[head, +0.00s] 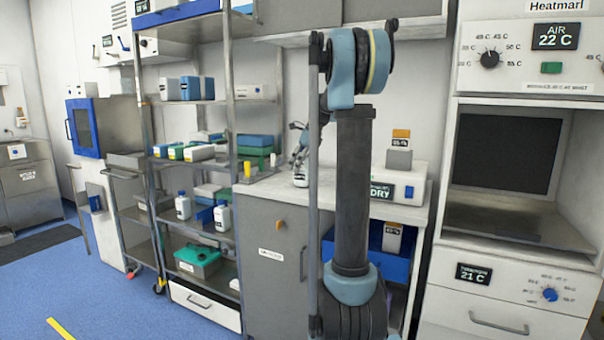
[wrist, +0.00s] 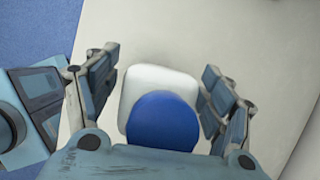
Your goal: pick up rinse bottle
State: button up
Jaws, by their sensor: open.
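The rinse bottle (wrist: 148,82), white with a round blue cap (wrist: 163,120), is seen from above in the wrist view. It stands on a pale worktop (wrist: 270,50). My gripper (wrist: 160,64) is open, with one finger on each side of the bottle. Gaps seem to show on both sides, and I see no clear grip. In the head view my gripper (head: 300,155) is low over the counter, partly behind my arm.
A shelf rack (head: 228,130) with several boxes and bottles stands left of the counter. A white device marked DRY (head: 408,180) sits right of my arm on the counter. A heating cabinet (head: 475,255) stands at the far right. Blue floor is free at the left.

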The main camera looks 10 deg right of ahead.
jog(key=shift+f, duration=0.2)
jog(key=c, duration=1.6)
jog(key=shift+r, duration=0.1)
